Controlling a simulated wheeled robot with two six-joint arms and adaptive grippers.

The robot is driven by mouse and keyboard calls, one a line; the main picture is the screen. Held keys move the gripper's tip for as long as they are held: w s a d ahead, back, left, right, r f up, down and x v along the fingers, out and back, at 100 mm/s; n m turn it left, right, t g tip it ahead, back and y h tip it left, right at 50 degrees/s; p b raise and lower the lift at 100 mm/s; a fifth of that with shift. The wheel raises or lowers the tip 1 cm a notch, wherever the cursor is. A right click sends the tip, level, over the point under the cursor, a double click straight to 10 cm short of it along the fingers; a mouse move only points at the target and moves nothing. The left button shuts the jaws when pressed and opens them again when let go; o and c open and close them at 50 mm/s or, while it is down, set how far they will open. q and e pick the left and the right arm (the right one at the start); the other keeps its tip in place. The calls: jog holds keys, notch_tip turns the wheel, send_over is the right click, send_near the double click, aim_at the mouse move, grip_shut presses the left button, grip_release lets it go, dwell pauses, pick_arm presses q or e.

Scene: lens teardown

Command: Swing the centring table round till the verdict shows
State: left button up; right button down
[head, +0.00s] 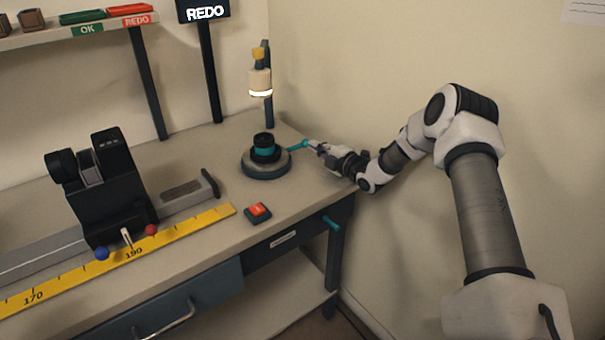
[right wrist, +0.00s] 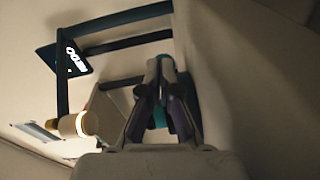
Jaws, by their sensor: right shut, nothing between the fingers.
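The centring table (head: 266,170) is a dark round turntable near the bench's right end. A black and teal lens part (head: 264,147) stands upright on it. Its teal handle (head: 298,145) points right. My right gripper (head: 315,145) is shut and empty, its tips at the handle's outer end; I cannot tell whether they touch. In the right wrist view the shut fingers (right wrist: 163,68) have something teal behind them. My left gripper is out of view.
A lamp (head: 260,82) on a post stands behind the table. A red button box (head: 258,212) sits in front. A black carriage (head: 103,190) on a rail and a yellow scale (head: 185,233) fill the left. OK and REDO trays lie on a shelf. The wall is close at right.

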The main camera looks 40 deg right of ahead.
jog(key=shift+w, duration=0.15)
jog(key=shift+d, duration=0.1)
dwell(0.4)
jog(key=s, duration=0.7)
jog(key=shift+s+d+r, duration=0.15)
jog(key=shift+s+d, duration=0.1)
jog(key=shift+d, duration=0.05)
jog(key=shift+a, duration=0.1)
